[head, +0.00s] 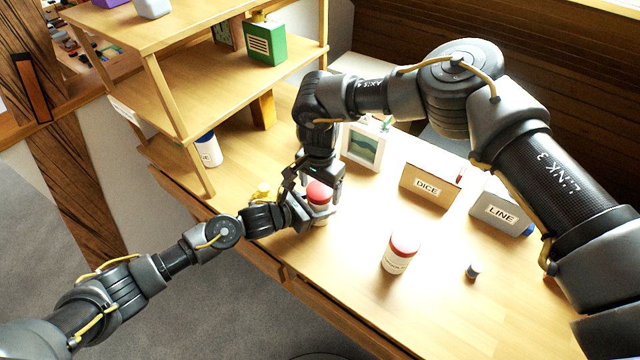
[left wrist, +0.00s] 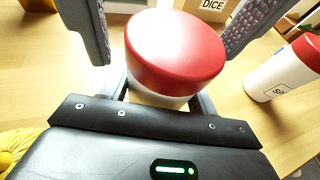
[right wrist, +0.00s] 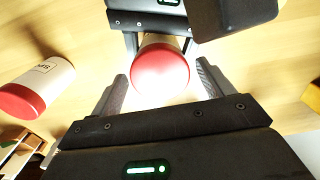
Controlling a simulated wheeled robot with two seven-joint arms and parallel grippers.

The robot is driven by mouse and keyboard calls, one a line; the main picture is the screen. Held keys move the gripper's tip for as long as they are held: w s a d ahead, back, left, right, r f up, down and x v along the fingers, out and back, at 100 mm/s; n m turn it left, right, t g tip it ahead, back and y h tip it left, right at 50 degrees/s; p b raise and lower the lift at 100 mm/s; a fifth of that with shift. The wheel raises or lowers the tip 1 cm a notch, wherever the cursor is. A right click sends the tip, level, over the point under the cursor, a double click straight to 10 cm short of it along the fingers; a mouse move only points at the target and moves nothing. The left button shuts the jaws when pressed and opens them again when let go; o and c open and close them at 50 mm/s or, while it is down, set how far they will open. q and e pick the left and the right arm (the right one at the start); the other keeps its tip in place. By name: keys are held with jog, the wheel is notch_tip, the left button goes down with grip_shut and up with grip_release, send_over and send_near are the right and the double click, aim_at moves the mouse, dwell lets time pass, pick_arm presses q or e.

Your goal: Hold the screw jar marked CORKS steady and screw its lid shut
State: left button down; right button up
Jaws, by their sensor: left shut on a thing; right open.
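A white jar with a red lid (head: 318,193) stands on the table between my two grippers. Its label is hidden, so I cannot read it. My left gripper (head: 312,212) is shut on the jar's body, and the red lid (left wrist: 176,50) rises above the fingers in the left wrist view. My right gripper (head: 324,192) is above the jar, pointing down. In the right wrist view its fingers are open, on both sides of the red lid (right wrist: 160,72) and apart from it. I cannot tell whether the lid is fully seated.
A second red-lidded jar (head: 398,254) stands to the right, its label partly legible. A wooden shelf (head: 190,75) rises at the left.

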jog(key=shift+c, duration=0.4)
jog(key=c, duration=0.9)
jog(key=m, duration=0.5)
jog(key=shift+m, duration=0.4)
jog(key=shift+c, duration=0.2)
jog(key=m, duration=0.7)
jog(key=o, duration=1.1)
jog(key=shift+r, duration=2.25)
